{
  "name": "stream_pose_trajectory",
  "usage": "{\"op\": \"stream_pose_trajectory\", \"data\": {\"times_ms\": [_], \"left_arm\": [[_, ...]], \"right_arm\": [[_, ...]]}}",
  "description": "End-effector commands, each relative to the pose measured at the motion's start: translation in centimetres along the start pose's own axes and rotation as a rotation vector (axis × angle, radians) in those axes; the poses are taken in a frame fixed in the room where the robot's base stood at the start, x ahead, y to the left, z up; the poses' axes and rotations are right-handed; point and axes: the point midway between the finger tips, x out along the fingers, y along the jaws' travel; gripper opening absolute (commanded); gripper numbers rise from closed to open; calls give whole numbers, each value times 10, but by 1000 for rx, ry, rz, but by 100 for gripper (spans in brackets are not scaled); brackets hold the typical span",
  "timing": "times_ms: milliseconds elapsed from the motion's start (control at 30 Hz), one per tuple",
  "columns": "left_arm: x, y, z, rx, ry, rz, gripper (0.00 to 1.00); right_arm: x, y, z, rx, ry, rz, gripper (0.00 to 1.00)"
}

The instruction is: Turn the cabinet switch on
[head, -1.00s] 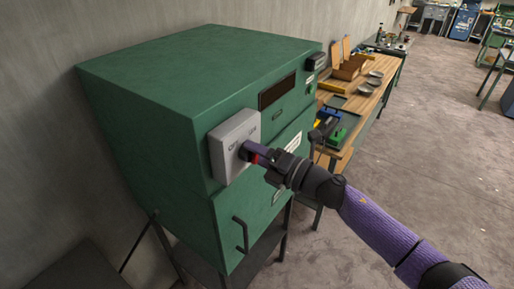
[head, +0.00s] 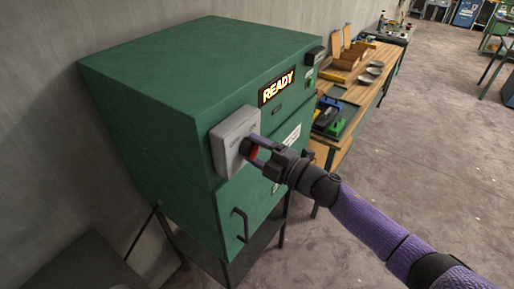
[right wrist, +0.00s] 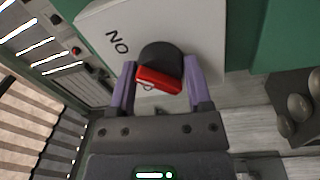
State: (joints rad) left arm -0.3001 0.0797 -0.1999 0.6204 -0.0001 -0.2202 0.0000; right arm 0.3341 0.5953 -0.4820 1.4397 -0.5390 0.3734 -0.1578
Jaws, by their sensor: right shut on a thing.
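The green cabinet (head: 160,130) stands against the wall. Its grey switch box (head: 232,134) is on the front face, and it fills the top of the right wrist view (right wrist: 205,30) with the letters "ON" partly showing. The red switch handle (right wrist: 158,80) on a dark round base (right wrist: 160,57) sits between the purple fingers of my right gripper (head: 256,150). In the right wrist view my right gripper (right wrist: 155,85) is shut on the handle. The cabinet display (head: 278,87) is lit and reads "READY". My left gripper is not in view.
A wooden workbench (head: 372,62) right of the cabinet bears bowls (head: 375,66), trays and a green and black item (head: 328,118). A door handle (head: 241,224) juts from the cabinet below the switch. The floor (head: 430,130) to the right is clear.

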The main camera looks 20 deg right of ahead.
Motion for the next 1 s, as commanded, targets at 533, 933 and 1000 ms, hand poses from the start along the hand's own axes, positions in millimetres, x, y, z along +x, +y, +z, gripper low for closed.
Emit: {"op": "stream_pose_trajectory", "data": {"times_ms": [533,933,1000], "left_arm": [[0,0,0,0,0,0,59],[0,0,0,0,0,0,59],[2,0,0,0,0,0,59]], "right_arm": [[0,-3,0,16,-2,-5,79],[-3,-2,0,13,-2,-2,98],[-10,-3,0,14,-2,-2,98]]}}
